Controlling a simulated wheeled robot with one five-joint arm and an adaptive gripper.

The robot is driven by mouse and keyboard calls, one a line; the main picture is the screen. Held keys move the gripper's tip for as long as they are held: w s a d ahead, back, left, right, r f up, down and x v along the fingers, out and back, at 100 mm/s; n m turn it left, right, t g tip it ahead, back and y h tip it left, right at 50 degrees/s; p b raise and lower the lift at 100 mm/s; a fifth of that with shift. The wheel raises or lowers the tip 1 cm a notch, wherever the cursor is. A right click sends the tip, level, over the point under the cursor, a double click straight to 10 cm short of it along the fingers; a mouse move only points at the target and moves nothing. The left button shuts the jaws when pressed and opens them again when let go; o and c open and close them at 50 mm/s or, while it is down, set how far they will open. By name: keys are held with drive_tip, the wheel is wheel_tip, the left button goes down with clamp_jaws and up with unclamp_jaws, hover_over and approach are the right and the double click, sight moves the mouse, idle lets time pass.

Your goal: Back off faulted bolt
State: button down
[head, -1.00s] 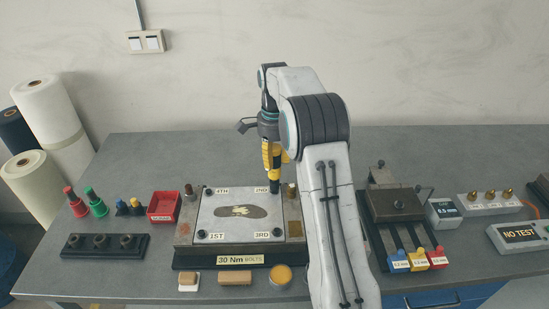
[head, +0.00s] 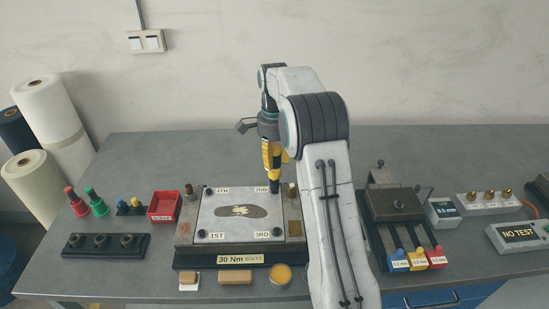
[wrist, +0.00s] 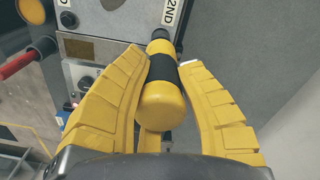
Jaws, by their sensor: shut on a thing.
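My gripper (wrist: 160,85) is shut on a yellow and black driver tool (wrist: 163,100), seen end-on between its yellow fingers in the wrist view. In the head view the tool (head: 273,160) stands upright, its dark tip down at the plate's back right corner, beside the 2ND label (head: 261,190). The tip covers the bolt there. The metal plate (head: 215,220) has dark bolts at the other corners: by 4TH (head: 209,191), by 1ST (head: 201,234) and by 3RD (head: 277,232). An insole-shaped cavity (head: 240,212) lies in its middle. A "30 Nm BOLTS" sign (head: 240,259) is on the base front.
Red and green drivers (head: 75,202), a red tray (head: 164,206) and a dark socket rack (head: 105,245) stand left. A brush (head: 235,277) and yellow tin (head: 280,275) lie in front. A dark fixture (head: 396,205), labelled gauges (head: 398,260) and a NO TEST display (head: 520,234) are right.

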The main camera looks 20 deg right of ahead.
sight(275, 146)
drive_tip(key=shift+s+f+b, duration=0.1)
drive_tip(key=shift+f+b, duration=0.35)
drive_tip(key=shift+f, duration=0.3)
idle(1.4)
drive_tip(key=shift+r+p, duration=0.45)
drive_tip(key=shift+p, duration=0.1)
idle(0.7)
drive_tip(key=shift+r+p, duration=2.55)
drive_tip(key=shift+r, duration=0.25)
